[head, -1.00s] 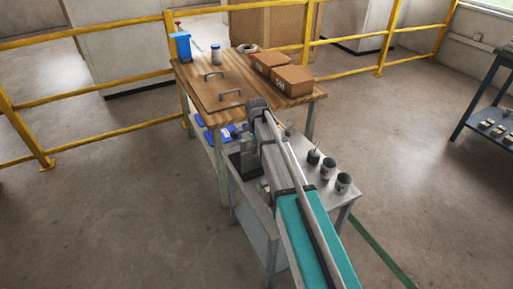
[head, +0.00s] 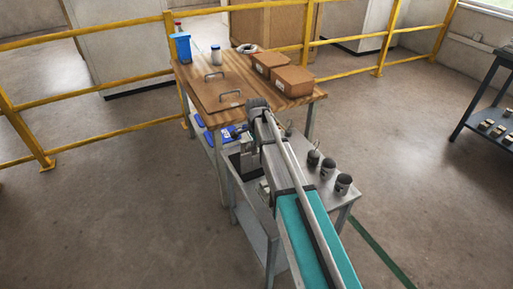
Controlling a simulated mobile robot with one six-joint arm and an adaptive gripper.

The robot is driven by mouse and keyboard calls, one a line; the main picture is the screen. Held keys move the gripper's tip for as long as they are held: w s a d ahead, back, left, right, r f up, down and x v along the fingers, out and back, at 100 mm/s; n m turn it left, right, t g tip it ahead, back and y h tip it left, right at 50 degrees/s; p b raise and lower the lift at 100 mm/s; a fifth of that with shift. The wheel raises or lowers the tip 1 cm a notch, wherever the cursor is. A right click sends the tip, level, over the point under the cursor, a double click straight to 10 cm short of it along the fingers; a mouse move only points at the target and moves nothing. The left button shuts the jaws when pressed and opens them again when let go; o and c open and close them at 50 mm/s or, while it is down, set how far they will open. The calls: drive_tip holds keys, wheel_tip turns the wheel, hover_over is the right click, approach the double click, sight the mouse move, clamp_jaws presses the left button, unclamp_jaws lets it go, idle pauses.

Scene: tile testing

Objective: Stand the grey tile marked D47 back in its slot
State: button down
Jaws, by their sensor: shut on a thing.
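My arm reaches from the bottom of the head view over a low grey metal stand (head: 329,203) to the near edge of a wooden-topped bench. My gripper (head: 239,132) shows only as a small dark shape beside the arm's far end, over the gap between stand and bench. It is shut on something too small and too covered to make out. I cannot pick out the grey tile, its D47 mark or its slot. A black block-like thing (head: 246,166) is on the stand's left part, partly behind the arm; I cannot tell what it is.
Several small dark-topped containers (head: 343,184) stand right of my arm. The wooden bench (head: 200,70) bears a handled board (head: 217,89), two brown boxes (head: 293,80), a blue container (head: 182,46) and a white jar (head: 216,54). Blue items (head: 209,136) lie on its lower shelf. Yellow rails (head: 88,40) run behind.

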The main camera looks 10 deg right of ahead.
drive_tip(key=shift+r+p, duration=5.2)
drive_tip(key=shift+r, duration=0.15)
drive_tip(key=shift+s+d+f, duration=0.1)
drive_tip(key=shift+f, duration=0.05)
